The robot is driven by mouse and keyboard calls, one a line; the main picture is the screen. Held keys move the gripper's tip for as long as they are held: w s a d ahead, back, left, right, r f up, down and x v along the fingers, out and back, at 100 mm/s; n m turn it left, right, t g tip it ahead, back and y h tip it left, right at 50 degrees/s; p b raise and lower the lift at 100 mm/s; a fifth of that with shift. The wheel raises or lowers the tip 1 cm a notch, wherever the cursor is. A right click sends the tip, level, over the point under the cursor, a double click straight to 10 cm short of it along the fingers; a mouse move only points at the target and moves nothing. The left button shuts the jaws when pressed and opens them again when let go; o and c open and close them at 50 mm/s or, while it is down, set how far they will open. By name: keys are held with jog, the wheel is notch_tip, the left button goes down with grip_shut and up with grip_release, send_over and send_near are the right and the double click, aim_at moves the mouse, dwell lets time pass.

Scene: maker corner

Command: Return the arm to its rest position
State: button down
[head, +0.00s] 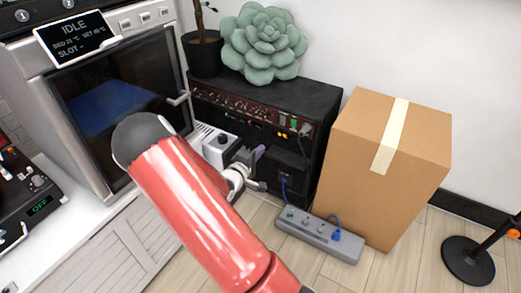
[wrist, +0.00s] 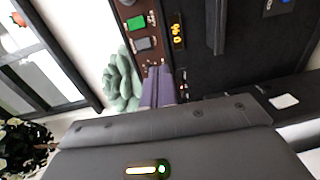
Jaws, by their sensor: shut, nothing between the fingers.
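My red arm reaches from the bottom of the head view up toward the enclosed machine. My gripper (head: 257,153) shows small beyond the arm, in front of the black amplifier, partly hidden by my own wrist. In the wrist view its purple fingers (wrist: 158,88) are together, with nothing seen between them. Behind them are the amplifier's brown panel (wrist: 150,40) and a green succulent (wrist: 122,82).
The machine (head: 125,85), its display reading IDLE, stands left on a white cabinet (head: 110,240). The amplifier (head: 325,105) carries the succulent (head: 262,42). A cardboard box (head: 345,165) and grey power strip (head: 318,235) stand right.

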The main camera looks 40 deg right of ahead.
dwell(0.4)
jog(key=w+a+r+m+t+y, duration=0.2)
jog(key=w+a+r+m+y, duration=0.15)
jog(key=a+y, duration=0.5)
jog(key=s+a+r+y, duration=0.2)
jog(key=a+r+y, duration=0.1)
jog(key=a+r, duration=0.25)
jog(key=s+a+r+y, duration=0.3)
jog(key=a+r+y, duration=0.1)
jog(key=a, duration=0.3)
jog(key=s+a+r+g, duration=0.1)
jog(key=s+a+r, duration=0.1)
jog(key=s, duration=0.9)
jog(key=s+a+r+g, duration=0.1)
jog(key=s+a+r, duration=0.2)
jog(key=s, duration=0.8)
notch_tip(320, 180, up, 2)
jog(key=shift+a+r+m+g, duration=0.15)
jog(key=shift+m+g, duration=0.25)
jog(key=shift+m, duration=0.05)
jog(key=shift+y, duration=0.25)
